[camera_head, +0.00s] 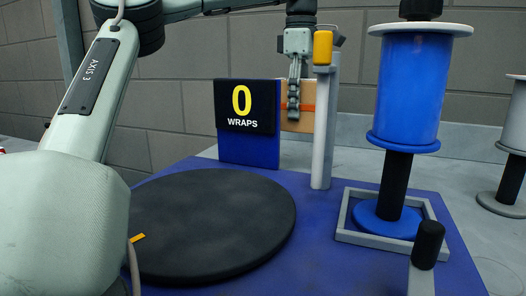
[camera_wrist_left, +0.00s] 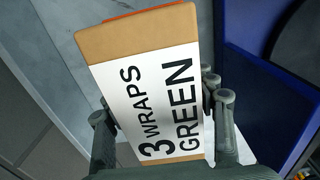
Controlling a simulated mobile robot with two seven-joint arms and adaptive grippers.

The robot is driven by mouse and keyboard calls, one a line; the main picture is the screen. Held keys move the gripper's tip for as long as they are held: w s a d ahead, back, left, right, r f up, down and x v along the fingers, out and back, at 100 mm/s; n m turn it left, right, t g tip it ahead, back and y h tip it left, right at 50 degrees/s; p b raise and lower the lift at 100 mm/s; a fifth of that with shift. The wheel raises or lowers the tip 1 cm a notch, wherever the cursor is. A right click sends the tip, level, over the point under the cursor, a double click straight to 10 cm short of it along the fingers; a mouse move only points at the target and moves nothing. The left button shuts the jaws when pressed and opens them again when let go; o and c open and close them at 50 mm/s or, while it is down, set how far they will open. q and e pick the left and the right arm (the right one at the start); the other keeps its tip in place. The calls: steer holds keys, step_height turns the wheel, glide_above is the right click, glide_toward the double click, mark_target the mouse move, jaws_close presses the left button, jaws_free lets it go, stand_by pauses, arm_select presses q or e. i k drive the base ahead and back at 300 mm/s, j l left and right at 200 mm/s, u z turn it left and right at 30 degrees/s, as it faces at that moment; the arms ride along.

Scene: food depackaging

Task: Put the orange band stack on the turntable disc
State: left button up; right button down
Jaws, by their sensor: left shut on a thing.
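The orange band stack (camera_head: 308,92) is a tan cardboard block with an orange band, seen in the head view just right of the counter sign. My left gripper (camera_head: 293,106) points down and is shut on it. In the left wrist view the stack (camera_wrist_left: 135,45) fills the middle between the fingers (camera_wrist_left: 165,130), with a white label reading "3 WRAPS GREEN" and an orange edge at its top. The turntable disc (camera_head: 215,220) is a round black plate, bare where visible, nearer than the stack. My left arm hides its left edge. My right gripper is not in view.
A sign (camera_head: 248,104) reads "0 WRAPS" behind the disc. A white post (camera_head: 324,130) with a yellow cap stands right of the stack. A blue film roll (camera_head: 405,90) stands further right on a black core, with a black knob (camera_head: 428,243) in front.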

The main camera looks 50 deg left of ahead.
mark_target(202, 205)
steer(key=u, duration=0.7)
steer(key=k+l, duration=0.4)
steer(key=k+u, duration=0.05)
steer(key=k, duration=0.05)
